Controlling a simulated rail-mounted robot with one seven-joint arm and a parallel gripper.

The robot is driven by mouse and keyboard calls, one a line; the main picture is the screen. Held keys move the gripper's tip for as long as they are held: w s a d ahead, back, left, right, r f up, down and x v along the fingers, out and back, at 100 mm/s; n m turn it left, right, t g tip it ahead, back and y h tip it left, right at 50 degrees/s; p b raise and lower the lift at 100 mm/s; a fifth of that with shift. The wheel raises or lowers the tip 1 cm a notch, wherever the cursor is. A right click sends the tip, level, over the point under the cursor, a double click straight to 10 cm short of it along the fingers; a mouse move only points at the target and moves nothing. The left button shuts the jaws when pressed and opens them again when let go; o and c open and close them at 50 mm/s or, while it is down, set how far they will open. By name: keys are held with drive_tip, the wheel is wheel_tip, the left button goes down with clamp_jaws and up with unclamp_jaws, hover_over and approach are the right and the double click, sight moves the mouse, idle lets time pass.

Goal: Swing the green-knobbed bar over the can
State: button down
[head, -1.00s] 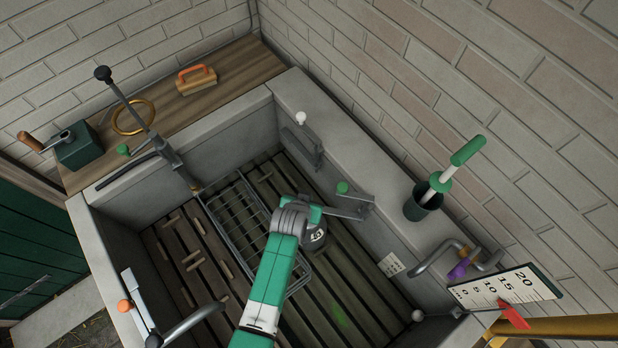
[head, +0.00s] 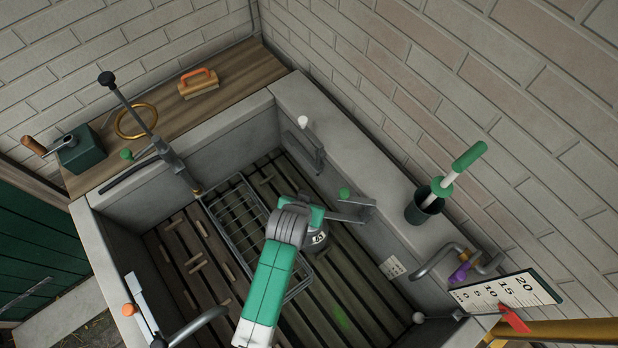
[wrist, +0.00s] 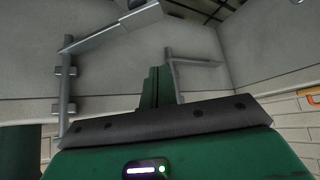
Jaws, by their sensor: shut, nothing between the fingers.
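The bar with the green knob (head: 344,193) is mounted on the trough's right inner wall, and its grey arm (head: 352,214) reaches inward. The can (head: 317,240), dark grey with a pale label, stands on the slatted floor, partly hidden behind my wrist. My gripper is at the end of the green arm, beside the bar, above and close to the can; its fingertips are hidden in the head view. In the wrist view my gripper (wrist: 157,87) shows shut and empty, with grey bar parts (wrist: 100,40) around it. Contact with the bar cannot be told.
A wire rack (head: 238,217) lies on the trough floor. A white-knobbed bar (head: 303,123) is farther back on the same wall. A green brush in a holder (head: 423,206), a bent pipe (head: 440,260) and a numbered scale (head: 525,287) line the right rim.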

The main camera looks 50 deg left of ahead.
drive_tip(key=shift+s+d+r, duration=0.2)
drive_tip(key=shift+s+r, duration=0.05)
drive_tip(key=w+a+f+n+g+h+b, duration=0.1)
drive_tip(key=w+a+f+n+g+b, duration=0.1)
drive_tip(key=w+a+f+g, duration=0.45)
drive_tip(key=s+d+f+t+p, duration=0.1)
drive_tip(key=s+d+t+p, duration=0.1)
drive_tip(key=s+d, duration=0.2)
drive_tip(key=shift+s+f+t, duration=0.2)
drive_tip(key=shift+s+t, duration=0.15)
drive_tip(key=shift+s, duration=0.05)
drive_tip(key=shift+s+d+r+p, duration=0.2)
drive_tip(key=shift+s+d+p, duration=0.5)
drive_tip(key=shift+p, duration=0.5)
drive_tip(key=shift+a+f, duration=0.1)
drive_tip(key=shift+f, duration=0.1)
drive_tip(key=shift+f+b, duration=0.1)
drive_tip(key=shift+b, duration=0.25)
